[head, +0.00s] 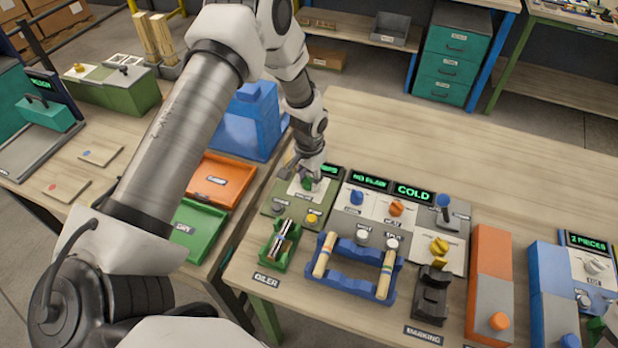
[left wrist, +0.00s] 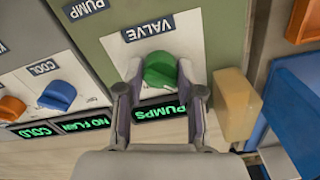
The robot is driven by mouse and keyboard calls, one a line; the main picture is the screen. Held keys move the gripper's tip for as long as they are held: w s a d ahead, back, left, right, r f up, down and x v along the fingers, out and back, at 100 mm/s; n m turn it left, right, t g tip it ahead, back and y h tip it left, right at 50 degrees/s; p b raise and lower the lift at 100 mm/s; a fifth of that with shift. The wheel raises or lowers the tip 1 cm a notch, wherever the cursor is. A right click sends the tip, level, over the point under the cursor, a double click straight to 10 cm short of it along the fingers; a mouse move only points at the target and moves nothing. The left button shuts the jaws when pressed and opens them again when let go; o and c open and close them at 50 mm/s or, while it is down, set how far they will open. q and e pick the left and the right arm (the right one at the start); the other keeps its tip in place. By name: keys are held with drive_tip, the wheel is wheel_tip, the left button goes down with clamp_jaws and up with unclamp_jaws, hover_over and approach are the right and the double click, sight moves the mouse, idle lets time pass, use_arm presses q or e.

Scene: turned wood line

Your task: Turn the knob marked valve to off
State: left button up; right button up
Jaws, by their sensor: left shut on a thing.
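The valve knob (left wrist: 160,69) is green and sits on a white plate under a label reading VALVE in the left wrist view. My left gripper (left wrist: 158,88) has its two fingers on either side of the knob and is shut on it. In the head view the left gripper (head: 308,178) reaches down onto the green-framed panel (head: 272,195), and the knob (head: 307,184) is partly hidden by it. The off mark cannot be made out. My right gripper is not in view.
Beside the valve panel is a panel with a blue knob (head: 356,197) and an orange knob (head: 396,208). A blue rack (head: 345,283) with wooden pieces stands in front. Orange (head: 222,168) and green trays lie left. The table's back is clear.

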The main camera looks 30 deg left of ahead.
sight(308, 179)
use_arm(q)
drive_tip(key=shift+s+f, duration=0.1)
drive_tip(key=o, duration=1.1)
drive_tip(key=shift+o, duration=0.2)
wheel_tip(308, 179, up, 12)
